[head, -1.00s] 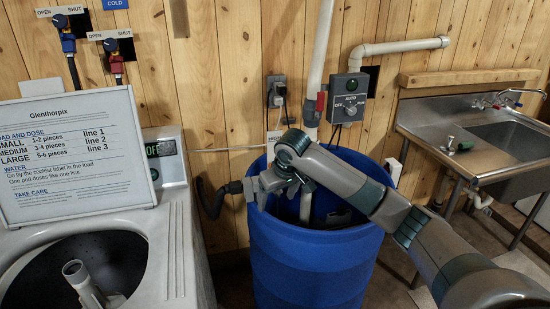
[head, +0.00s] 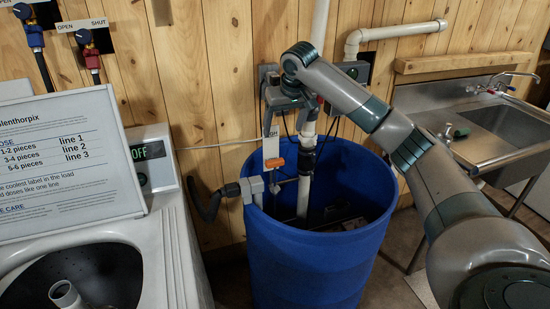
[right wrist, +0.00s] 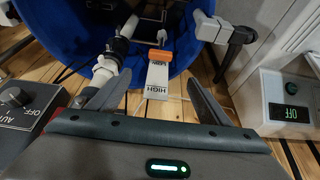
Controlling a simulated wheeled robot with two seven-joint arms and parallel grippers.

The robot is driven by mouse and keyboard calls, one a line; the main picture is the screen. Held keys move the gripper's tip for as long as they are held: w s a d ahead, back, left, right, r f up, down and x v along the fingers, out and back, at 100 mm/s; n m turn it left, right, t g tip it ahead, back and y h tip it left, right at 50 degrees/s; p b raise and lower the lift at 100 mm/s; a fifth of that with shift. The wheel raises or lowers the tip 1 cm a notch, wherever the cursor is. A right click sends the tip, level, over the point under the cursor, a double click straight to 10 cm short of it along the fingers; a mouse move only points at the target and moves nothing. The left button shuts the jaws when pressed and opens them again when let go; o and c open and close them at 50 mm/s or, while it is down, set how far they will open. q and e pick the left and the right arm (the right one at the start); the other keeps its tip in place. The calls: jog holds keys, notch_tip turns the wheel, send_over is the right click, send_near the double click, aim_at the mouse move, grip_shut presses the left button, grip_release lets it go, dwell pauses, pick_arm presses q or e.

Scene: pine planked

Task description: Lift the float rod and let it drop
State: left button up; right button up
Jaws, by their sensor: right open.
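A white level plate (head: 271,148) marked HIGH stands at the left back of the blue barrel (head: 310,265), with an orange tab (head: 277,162) at its lower end. The plate (right wrist: 157,80) and tab (right wrist: 160,54) also show in the right wrist view, between my fingers in the picture. The float rod itself is too thin or hidden to make out surely. My right gripper (head: 285,103) is above the plate, near the wall; in the right wrist view its fingers (right wrist: 158,80) are apart, with nothing held. My left gripper is out of view.
A white pipe (head: 304,190) rises from the barrel beside the plate. A grey fitting (head: 252,188) with a hose sits on the barrel's left rim. A washer (head: 175,255) stands left, a steel sink (head: 500,128) right. A control box (right wrist: 22,100) is close to the left finger.

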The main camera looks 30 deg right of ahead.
aim_at(275, 161)
jog(key=p+x, duration=0.4)
jog(key=x, duration=1.3)
jog(key=shift+w+f, duration=0.1)
jog(key=shift+f, duration=0.15)
jog(key=shift+c, duration=0.4)
